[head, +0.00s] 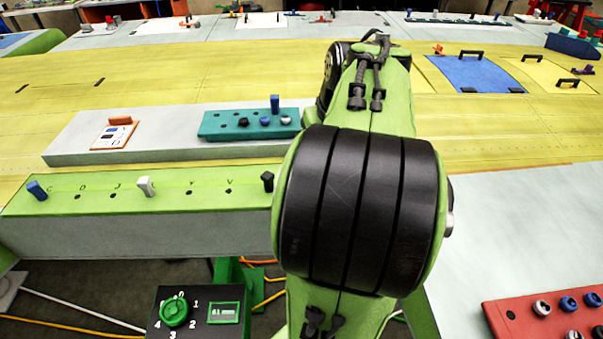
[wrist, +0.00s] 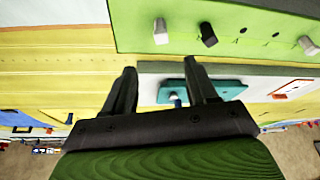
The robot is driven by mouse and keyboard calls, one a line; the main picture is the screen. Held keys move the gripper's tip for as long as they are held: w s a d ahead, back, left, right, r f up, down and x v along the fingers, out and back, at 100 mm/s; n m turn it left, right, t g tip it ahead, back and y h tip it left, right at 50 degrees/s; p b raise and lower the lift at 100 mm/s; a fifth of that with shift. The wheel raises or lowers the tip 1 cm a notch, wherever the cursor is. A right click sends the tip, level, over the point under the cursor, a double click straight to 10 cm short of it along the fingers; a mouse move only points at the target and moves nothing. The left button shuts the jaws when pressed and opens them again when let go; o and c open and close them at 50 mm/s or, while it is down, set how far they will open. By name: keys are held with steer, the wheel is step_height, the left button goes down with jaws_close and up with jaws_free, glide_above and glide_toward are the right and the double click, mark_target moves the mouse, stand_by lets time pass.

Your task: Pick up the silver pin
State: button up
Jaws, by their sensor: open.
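Two pale pins stand upright in the green rail (head: 215,196). One whitish-silver pin (head: 145,186) is left of the black pin (head: 267,182), and also shows at the right edge of the wrist view (wrist: 308,46). Another silver-grey pin (wrist: 160,30) stands on the black pin's other side in the wrist view; my arm hides it in the head view. I cannot tell for sure which is the silver pin. My gripper (wrist: 159,66) is open and empty, its fingers apart from the rail and pointing toward the silver-grey pin. My arm hides the gripper in the head view.
A blue pin (head: 37,190) stands at the rail's left end. A teal block (head: 220,124) with several pins lies behind on a grey slab (head: 70,147). A red tray (head: 500,322) with pins is at lower right. A dial box (head: 190,325) stands below the rail.

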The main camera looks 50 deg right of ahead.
steer(key=b+x, duration=0.3)
steer(key=x, duration=1.2)
steer(key=shift+a, duration=0.15)
steer(key=shift+c, duration=0.3)
steer(key=c, duration=1)
step_height(320, 180, up, 10)
steer(key=shift+r+p, duration=0.1)
steer(key=shift+p, duration=1.1)
